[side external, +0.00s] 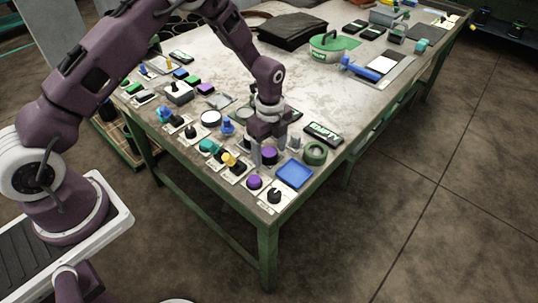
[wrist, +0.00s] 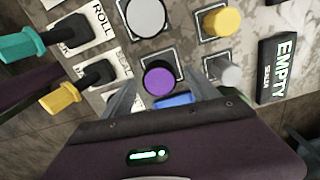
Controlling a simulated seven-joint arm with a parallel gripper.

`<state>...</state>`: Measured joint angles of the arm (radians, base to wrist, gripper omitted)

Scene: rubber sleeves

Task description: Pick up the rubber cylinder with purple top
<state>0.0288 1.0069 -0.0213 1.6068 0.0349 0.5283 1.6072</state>
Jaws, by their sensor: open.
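The rubber cylinder with a purple top (wrist: 159,82) has a dark body and stands upright on a square plate in the wrist view. It also shows in the side view (side external: 269,155), right under my gripper (side external: 266,143). In the wrist view my gripper (wrist: 161,98) is open, with one grey finger on the left and one on the right of the purple top. The fingers look apart from the cylinder. Its lower body is mostly hidden from above. Another purple-topped piece (side external: 254,182) stands nearer the table's front corner.
A grey-topped piece (wrist: 146,16), a yellow-topped piece (wrist: 220,21) and a grey cylinder (wrist: 228,72) stand close around. Yellow (wrist: 60,98) and teal (wrist: 22,44) pieces lie left. An EMPTY sign (wrist: 279,68) is right. A blue tray (side external: 294,174) sits near the table edge.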

